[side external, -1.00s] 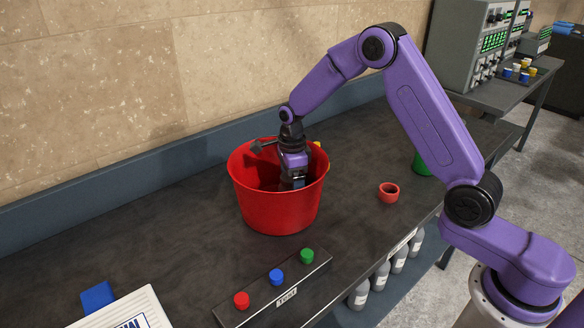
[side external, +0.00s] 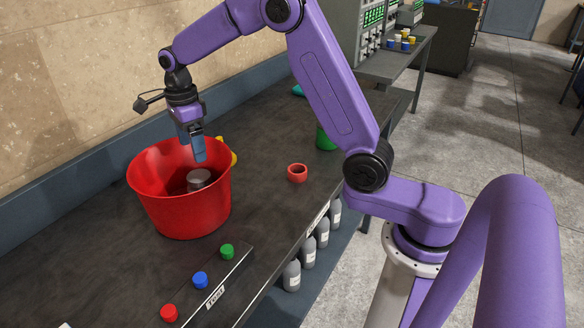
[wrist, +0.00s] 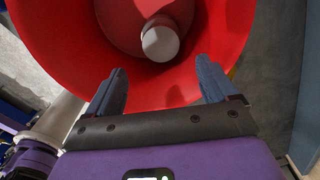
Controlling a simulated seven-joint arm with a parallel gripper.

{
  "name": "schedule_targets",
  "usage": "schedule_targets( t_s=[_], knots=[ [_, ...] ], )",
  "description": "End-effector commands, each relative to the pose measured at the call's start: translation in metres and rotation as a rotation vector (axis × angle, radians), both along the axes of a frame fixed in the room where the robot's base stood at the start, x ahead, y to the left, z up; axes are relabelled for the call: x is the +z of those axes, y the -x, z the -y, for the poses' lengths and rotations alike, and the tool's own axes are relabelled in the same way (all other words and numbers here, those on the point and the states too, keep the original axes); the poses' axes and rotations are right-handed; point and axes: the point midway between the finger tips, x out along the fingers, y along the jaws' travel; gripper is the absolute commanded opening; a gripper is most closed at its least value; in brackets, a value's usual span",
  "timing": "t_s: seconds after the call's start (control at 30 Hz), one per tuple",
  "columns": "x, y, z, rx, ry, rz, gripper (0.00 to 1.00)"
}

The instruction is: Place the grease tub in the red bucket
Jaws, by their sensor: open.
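The red bucket (side external: 180,210) stands upright on the dark bench. A grey cylindrical tub (side external: 199,179), which looks like the grease tub, is inside it. The tub also shows in the wrist view (wrist: 160,42) against the red inside of the bucket (wrist: 215,30); whether it stands flat or leans I cannot tell. My gripper (side external: 198,150) is above the bucket's rim, pointing down, apart from the tub. In the wrist view my gripper (wrist: 163,85) has its two fingers spread wide with nothing between them.
A small red ring-shaped cup (side external: 297,173) and a green container (side external: 325,138) stand to the right on the bench. A yellow object (side external: 231,150) shows behind the bucket. A strip with red, blue and green knobs (side external: 200,280) lies in front. Grey bottles (side external: 308,250) stand on a lower shelf.

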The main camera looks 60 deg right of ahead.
Motion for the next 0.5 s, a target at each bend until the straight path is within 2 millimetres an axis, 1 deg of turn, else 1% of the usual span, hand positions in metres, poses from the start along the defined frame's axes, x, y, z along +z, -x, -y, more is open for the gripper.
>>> schedule_targets(
  t_s=[0.07,0.17,0.3,0.47,0.5],
  knots=[
    [0.002,0.004,-0.004,0.053,-0.001,0.001,0.86],
    [0.006,0.017,-0.015,0.194,-0.001,0.004,0.86],
    [0.014,0.046,-0.032,0.49,-0.001,0.007,0.86],
    [0.019,0.081,-0.044,0.807,0.0,0.011,0.86],
    [0.021,0.091,-0.047,0.887,0.0,0.011,0.86]
  ],
)
